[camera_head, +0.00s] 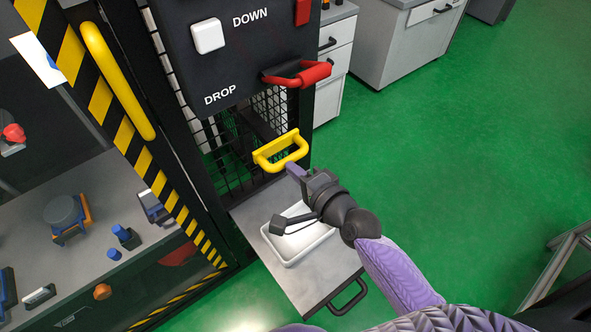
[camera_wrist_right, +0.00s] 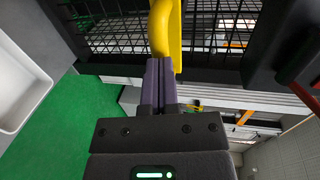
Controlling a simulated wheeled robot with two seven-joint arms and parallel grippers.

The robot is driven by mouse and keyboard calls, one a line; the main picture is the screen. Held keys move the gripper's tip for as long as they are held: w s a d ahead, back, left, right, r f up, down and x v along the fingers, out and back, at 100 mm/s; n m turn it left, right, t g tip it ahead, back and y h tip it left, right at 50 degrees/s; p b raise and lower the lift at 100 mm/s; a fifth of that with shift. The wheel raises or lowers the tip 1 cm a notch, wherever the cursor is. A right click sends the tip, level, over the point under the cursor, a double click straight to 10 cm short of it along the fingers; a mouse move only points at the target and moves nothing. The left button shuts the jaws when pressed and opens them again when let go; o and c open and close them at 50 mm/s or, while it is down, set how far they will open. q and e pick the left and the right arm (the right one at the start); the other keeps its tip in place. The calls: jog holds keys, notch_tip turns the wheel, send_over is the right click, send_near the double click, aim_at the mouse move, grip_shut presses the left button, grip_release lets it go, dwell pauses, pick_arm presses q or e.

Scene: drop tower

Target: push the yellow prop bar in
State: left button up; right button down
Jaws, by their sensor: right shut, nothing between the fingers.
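The yellow prop bar (camera_head: 281,151) is a yellow loop handle at the lower edge of the black mesh side of the tower, below the DROP label. In the right wrist view the yellow bar (camera_wrist_right: 163,30) rises straight ahead of the fingertips. My right gripper (camera_head: 292,168) is shut and empty, its fingertips at the near side of the bar. It also shows in the right wrist view (camera_wrist_right: 158,64), with the tips touching or almost touching the bar; I cannot tell which. My left gripper is not in view.
A red handle (camera_head: 297,75) and a white button (camera_head: 208,36) are on the dark panel above. A white tray (camera_head: 327,233) lies on a grey pulled-out shelf (camera_head: 345,262) below my right gripper. A striped door with a yellow handle (camera_head: 117,80) stands left. Green floor is clear at right.

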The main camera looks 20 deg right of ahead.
aim_at(273, 147)
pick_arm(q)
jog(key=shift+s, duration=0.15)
pick_arm(e)
jog(key=x, duration=0.3)
jog(key=r+x, duration=0.1)
jog(key=x, duration=0.2)
jog(key=shift+w+a+r, duration=0.1)
jog(key=shift+w+a, duration=0.05)
jog(key=shift+w, duration=0.15)
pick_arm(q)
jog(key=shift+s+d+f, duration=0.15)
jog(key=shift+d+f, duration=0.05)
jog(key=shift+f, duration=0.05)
pick_arm(e)
jog(key=shift+r, duration=0.15)
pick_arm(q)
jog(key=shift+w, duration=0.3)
pick_arm(e)
jog(key=shift+r, duration=0.1)
